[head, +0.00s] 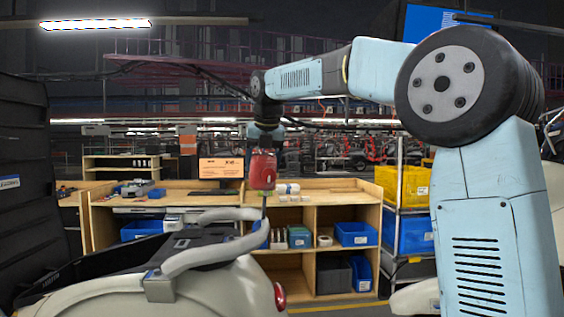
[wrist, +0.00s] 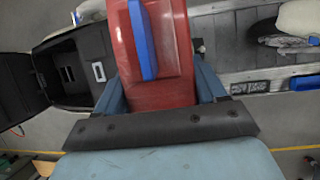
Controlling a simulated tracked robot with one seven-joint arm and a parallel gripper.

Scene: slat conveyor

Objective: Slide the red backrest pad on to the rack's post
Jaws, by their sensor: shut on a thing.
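The red backrest pad (head: 262,171) hangs upright below my gripper (head: 265,148) in the head view, above the rear of a pale scooter. My gripper is shut on the pad; in the wrist view the two blue fingers of my gripper (wrist: 161,92) flank the red pad (wrist: 178,55). A blue strip (wrist: 142,40) runs along the pad. The rack (head: 225,246) is a light grey tube loop below the pad. A thin dark stem (head: 264,205) shows between pad and rack; I cannot tell whether it is the post or whether it enters the pad.
A black open case (head: 30,170) stands at the left; an open black box also shows in the wrist view (wrist: 65,78). The slat conveyor (wrist: 228,42) runs at the wrist view's upper right. Wooden shelving (head: 345,198) with blue bins and a yellow bin (head: 403,187) stand behind.

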